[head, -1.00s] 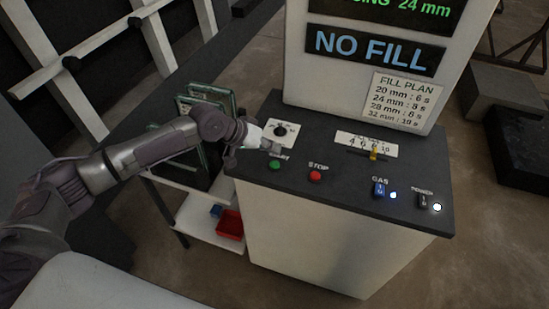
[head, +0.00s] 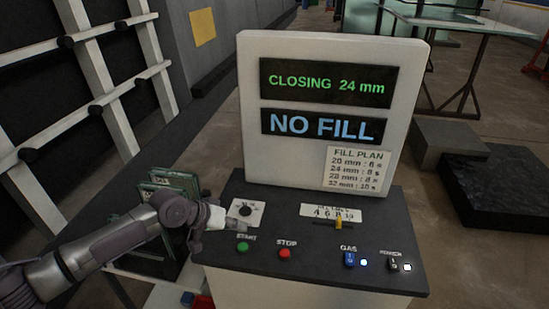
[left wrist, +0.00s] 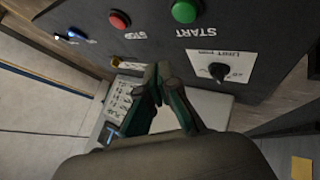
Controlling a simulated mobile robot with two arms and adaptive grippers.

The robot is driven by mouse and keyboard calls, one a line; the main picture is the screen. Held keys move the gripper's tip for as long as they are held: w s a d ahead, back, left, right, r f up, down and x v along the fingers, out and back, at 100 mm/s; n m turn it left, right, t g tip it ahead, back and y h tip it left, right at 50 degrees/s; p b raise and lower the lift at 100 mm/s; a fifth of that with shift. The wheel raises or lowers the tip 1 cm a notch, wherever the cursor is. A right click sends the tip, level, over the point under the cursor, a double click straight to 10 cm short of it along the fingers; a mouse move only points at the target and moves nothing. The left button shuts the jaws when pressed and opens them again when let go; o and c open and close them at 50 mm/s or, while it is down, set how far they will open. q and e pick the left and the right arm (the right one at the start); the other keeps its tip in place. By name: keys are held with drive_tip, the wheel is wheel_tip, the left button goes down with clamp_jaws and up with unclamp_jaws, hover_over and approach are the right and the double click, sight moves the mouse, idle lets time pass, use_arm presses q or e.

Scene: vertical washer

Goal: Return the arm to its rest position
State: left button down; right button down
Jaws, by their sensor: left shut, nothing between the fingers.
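My left arm comes in from the left in the head view, bent at the wrist. Its gripper (head: 238,226) is over the left part of the dark control panel (head: 320,262), near the dial (head: 245,209) and the green START button (head: 243,247). In the left wrist view the two green fingers (left wrist: 160,75) meet at the tips, with nothing between them. START (left wrist: 184,11) and the dial (left wrist: 218,72) show there, apart from the fingers. My right gripper is in neither view.
The upright display (head: 325,88) reads CLOSING 24 mm and NO FILL. The red STOP button (head: 284,253), yellow slider (head: 338,223) and lit GAS (head: 349,259) and POWER (head: 393,261) switches are on the panel. Green-edged panes (head: 175,181) stand behind my arm.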

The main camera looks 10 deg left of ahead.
use_arm(q)
drive_tip(key=s+d+f+m+g, duration=0.1)
drive_tip(key=s+d+f+m, duration=0.15)
drive_tip(key=s+d, duration=0.4)
drive_tip(key=s+d+f+m+g, duration=0.15)
drive_tip(key=s+d+f, duration=0.25)
drive_tip(key=s, duration=0.6)
drive_tip(key=s+a+f+n+y, duration=0.25)
drive_tip(key=s+a+y, duration=0.45)
drive_tip(key=s+a, duration=0.8)
drive_tip(key=s+d+f+g+b, duration=0.1)
drive_tip(key=s+f+b, duration=0.1)
drive_tip(key=f, duration=1.3)
drive_tip(key=s+d+f+b, duration=0.1)
drive_tip(key=f+b, duration=0.2)
drive_tip(key=f, duration=1.3)
drive_tip(key=s+a+f+g+b, duration=0.1)
drive_tip(key=s+a+f+b, duration=0.1)
drive_tip(key=s+f, duration=1.4)
wheel_tip(320, 180, down, 2)
drive_tip(key=shift+a+b, duration=0.35)
drive_tip(key=shift+a, duration=0.3)
